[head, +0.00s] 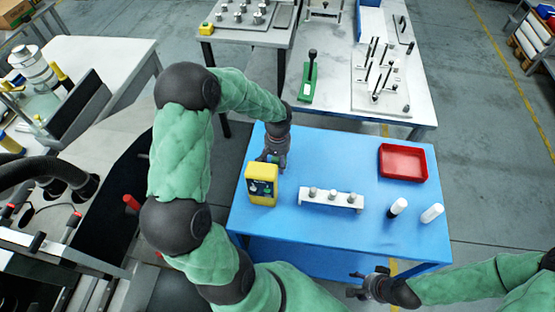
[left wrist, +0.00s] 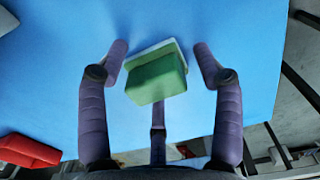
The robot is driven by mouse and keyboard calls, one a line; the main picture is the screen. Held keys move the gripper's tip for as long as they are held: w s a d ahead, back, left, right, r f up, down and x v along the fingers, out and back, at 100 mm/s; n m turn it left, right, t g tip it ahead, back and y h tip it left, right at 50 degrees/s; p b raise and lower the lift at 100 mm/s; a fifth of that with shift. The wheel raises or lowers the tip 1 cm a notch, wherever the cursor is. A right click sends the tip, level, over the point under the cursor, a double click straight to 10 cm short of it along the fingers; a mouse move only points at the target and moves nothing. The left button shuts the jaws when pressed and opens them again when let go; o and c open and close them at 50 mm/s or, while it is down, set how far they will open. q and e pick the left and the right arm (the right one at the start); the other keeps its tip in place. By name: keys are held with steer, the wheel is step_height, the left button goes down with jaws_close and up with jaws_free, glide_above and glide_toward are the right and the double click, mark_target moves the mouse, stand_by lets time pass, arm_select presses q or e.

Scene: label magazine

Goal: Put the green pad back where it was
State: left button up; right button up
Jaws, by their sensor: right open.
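The green pad (left wrist: 157,80), a green block with a pale layer along one side, shows in the left wrist view over the blue table top, between the fingers of my left gripper (left wrist: 160,52). The fingers are spread, with a visible gap on both sides of the pad. I cannot tell whether the pad rests on the table. In the head view my left gripper (head: 274,158) is low at the table's far left, just behind the yellow box (head: 261,185); the pad is not discernible there. My right gripper (head: 366,286) is open and empty off the table's front edge.
The blue table (head: 335,155) also bears a white rack (head: 331,201) with several pegs, a red tray (head: 402,162), a black-and-white cylinder (head: 397,208) and a white cylinder (head: 432,213). The middle behind the rack is clear. A pale table (head: 335,95) stands beyond.

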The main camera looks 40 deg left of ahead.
arm_select(q)
steer(key=shift+r, duration=0.1)
steer(key=shift+r, duration=0.3)
step_height(320, 180, up, 12)
steer(key=p, duration=0.3)
steer(key=shift+w+f, duration=0.15)
steer(key=shift+f, duration=0.05)
steer(key=shift+r, duration=0.1)
stand_by(0.3)
